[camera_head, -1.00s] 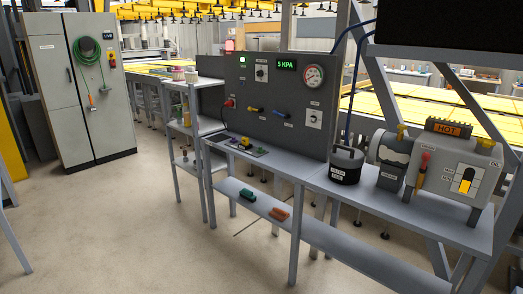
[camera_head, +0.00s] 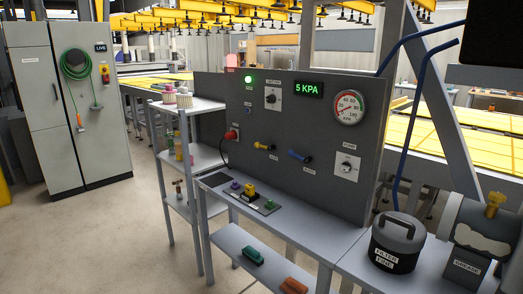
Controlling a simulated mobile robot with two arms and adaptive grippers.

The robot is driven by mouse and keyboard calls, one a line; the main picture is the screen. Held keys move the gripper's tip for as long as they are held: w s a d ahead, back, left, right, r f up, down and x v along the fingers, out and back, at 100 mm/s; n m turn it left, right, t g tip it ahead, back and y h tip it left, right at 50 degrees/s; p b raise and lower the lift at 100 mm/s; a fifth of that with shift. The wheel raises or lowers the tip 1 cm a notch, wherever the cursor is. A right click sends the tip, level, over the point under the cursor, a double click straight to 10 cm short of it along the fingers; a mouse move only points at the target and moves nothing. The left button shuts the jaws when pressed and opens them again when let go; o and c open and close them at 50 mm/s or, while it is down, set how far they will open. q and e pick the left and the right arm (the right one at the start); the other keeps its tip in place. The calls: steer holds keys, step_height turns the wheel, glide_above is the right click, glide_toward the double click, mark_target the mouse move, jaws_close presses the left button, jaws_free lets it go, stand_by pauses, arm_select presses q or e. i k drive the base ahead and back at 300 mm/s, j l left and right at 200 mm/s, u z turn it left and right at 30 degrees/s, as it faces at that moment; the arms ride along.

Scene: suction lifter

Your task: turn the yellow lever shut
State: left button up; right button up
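A small yellow lever (camera_head: 264,146) sits on the dark grey panel (camera_head: 225,110), left of a blue lever (camera_head: 299,156). It points sideways and tilts slightly down to the right. A small label is below it, too small to read. A second yellow handle (camera_head: 494,203) stands on top of the grey tank at the right edge. Neither of my grippers is in view.
The panel also carries a green lamp, a 5 KPA display (camera_head: 308,89), a gauge (camera_head: 349,107) and knobs. A filter canister (camera_head: 398,242) stands on the bench (camera_head: 350,262). Shelves (camera_head: 208,157) stand left of the panel. The floor in front is clear.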

mark_target(257, 145)
steer(key=i+j+z, duration=0.5)
steer(key=i+j, duration=0.5)
